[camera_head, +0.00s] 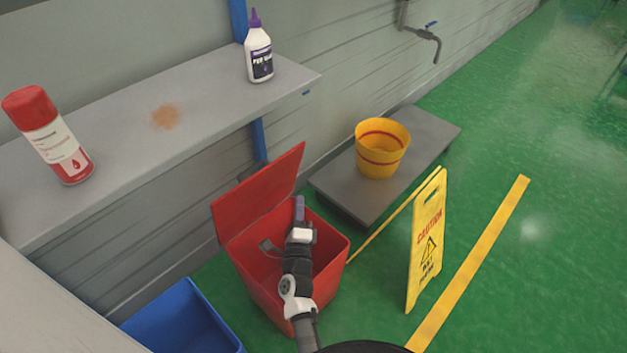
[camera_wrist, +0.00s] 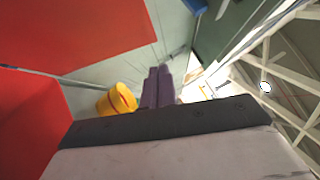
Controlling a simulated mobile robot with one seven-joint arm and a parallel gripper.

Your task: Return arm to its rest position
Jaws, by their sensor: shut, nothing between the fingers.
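My arm reaches up from the bottom middle in the head view, and my gripper (camera_head: 299,208) stands over the open red bin (camera_head: 268,270). Its fingers point away from me. In the wrist view the two purple fingers (camera_wrist: 157,88) are together with nothing between them. The bin's raised red lid (camera_head: 259,196) is just behind and to the left of my gripper. Large red surfaces fill the left of the wrist view. My arm hides part of the bin's inside.
A grey shelf (camera_head: 205,100) holds a red spray can (camera_head: 50,136) and a white bottle (camera_head: 259,54). A blue bin (camera_head: 181,322) is left of the red bin. A yellow bucket (camera_head: 382,148) stands on a grey platform (camera_head: 419,139). A yellow caution sign (camera_head: 426,243) stands right. Green floor beyond is clear.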

